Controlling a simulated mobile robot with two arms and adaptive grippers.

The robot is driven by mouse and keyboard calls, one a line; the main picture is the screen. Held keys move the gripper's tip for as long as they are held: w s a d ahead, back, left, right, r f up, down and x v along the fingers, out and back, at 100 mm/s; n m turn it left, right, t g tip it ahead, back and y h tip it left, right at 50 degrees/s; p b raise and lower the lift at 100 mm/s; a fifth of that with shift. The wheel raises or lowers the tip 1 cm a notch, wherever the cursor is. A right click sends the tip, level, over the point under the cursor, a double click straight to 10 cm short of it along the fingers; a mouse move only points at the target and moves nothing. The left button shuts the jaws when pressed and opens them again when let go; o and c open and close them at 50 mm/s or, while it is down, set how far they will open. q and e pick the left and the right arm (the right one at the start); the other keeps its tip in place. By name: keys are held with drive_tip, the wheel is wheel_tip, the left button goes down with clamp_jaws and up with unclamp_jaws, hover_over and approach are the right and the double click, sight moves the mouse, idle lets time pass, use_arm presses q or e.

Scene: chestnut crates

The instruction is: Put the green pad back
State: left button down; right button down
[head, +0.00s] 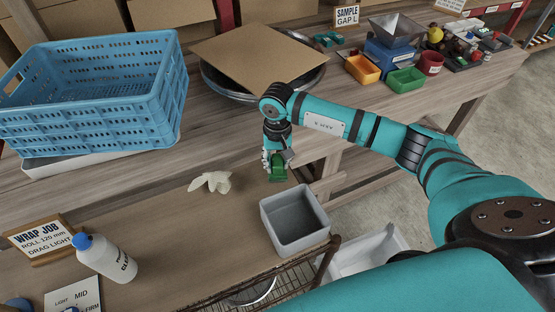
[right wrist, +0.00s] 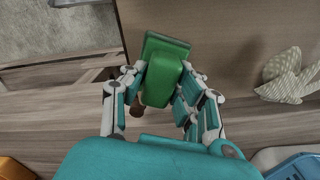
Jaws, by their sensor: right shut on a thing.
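I cannot tell whether the pad touches the bench. My left gripper is not in view.
The grey bin (head: 270,213) stands just right of and nearer than the gripper.

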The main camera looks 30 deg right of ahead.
sight(277, 160)
drive_tip(key=shift+f, duration=0.1)
drive_tip(key=c, duration=1.5)
unclamp_jaws()
drive_tip(key=o, duration=0.5)
drive_tip(key=shift+r, duration=0.45)
wheel_tip(277, 160, up, 11)
drive_tip(key=b, duration=0.4)
drive_tip(key=shift+r, duration=0.2)
